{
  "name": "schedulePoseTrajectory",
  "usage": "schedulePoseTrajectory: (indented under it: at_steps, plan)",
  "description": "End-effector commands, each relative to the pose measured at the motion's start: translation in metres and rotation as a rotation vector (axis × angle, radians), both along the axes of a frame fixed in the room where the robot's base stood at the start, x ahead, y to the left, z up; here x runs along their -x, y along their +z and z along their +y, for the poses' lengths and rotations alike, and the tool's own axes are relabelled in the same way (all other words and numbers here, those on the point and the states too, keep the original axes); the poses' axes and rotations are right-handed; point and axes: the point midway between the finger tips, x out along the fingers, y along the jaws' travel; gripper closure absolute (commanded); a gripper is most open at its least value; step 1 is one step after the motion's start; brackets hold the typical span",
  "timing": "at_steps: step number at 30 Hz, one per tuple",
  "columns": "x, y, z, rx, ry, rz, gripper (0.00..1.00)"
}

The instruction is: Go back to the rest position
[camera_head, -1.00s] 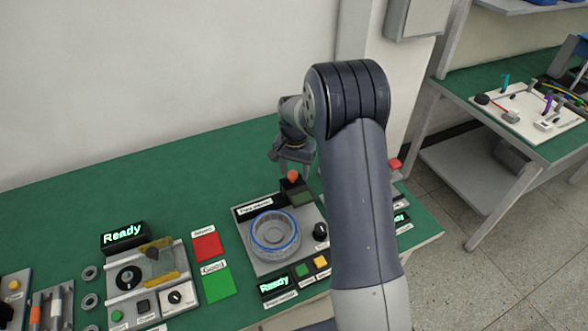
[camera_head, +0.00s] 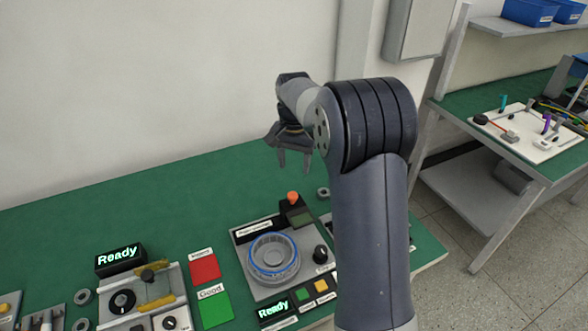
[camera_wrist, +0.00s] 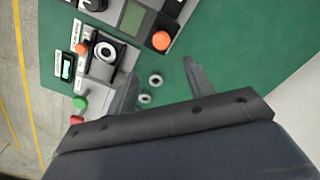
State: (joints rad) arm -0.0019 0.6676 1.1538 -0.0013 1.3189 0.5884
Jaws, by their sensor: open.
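My gripper (camera_head: 294,160) hangs in the air above the green bench, open and empty, fingers pointing down, in the head view. In the wrist view its two fingers (camera_wrist: 160,85) are apart with nothing held between them. Below and in front of it in the head view is the grey station with the round clear-and-blue dish (camera_head: 273,259) and an orange knob (camera_head: 292,197). The orange knob also shows in the wrist view (camera_wrist: 161,40). Two small grey rings (camera_wrist: 150,89) lie on the bench near the fingers in that view.
A second station with a "Ready" display (camera_head: 118,254) stands on the left, beside a red pad (camera_head: 205,268) and a green pad (camera_head: 215,309). Another bench with a white board (camera_head: 530,135) is at the right. The bench's rear is clear. A wall (camera_head: 150,80) stands behind.

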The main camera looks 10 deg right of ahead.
Motion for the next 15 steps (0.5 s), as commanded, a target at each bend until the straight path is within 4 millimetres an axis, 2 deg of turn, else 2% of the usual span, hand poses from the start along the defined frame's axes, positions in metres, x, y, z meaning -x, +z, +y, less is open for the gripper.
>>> schedulePoseTrajectory:
  at_steps: [9,15]
  plan:
    - [0.0,-0.002,0.0,-0.001,0.0,0.001,0.5]
    - [0.001,-0.024,0.0,0.0,0.0,0.006,0.5]
